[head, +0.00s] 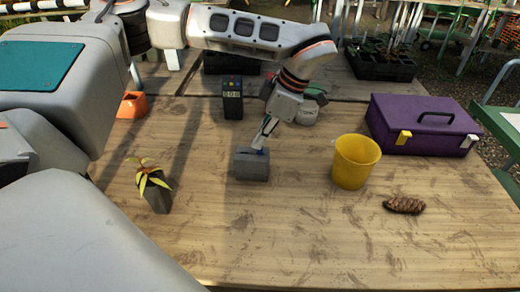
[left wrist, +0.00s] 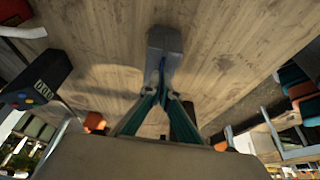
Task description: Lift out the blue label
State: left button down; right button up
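The blue label (head: 258,151) is a small strip at the top of a grey block (head: 252,168) on the wooden table. In the left wrist view the label (left wrist: 162,65) is a thin blue strip between my fingertips and the block (left wrist: 165,40). My left gripper (head: 264,140) points down at the block's top; in the left wrist view its green fingers (left wrist: 161,90) come together at the label's near end and look shut on it. How deep the label sits in the block is hidden. My right gripper is not in view.
A yellow pot (head: 356,162), a pine cone (head: 404,205) and a purple toolbox (head: 424,124) stand to the right. A black device with a display (head: 232,98) is behind the block. The front table is clear.

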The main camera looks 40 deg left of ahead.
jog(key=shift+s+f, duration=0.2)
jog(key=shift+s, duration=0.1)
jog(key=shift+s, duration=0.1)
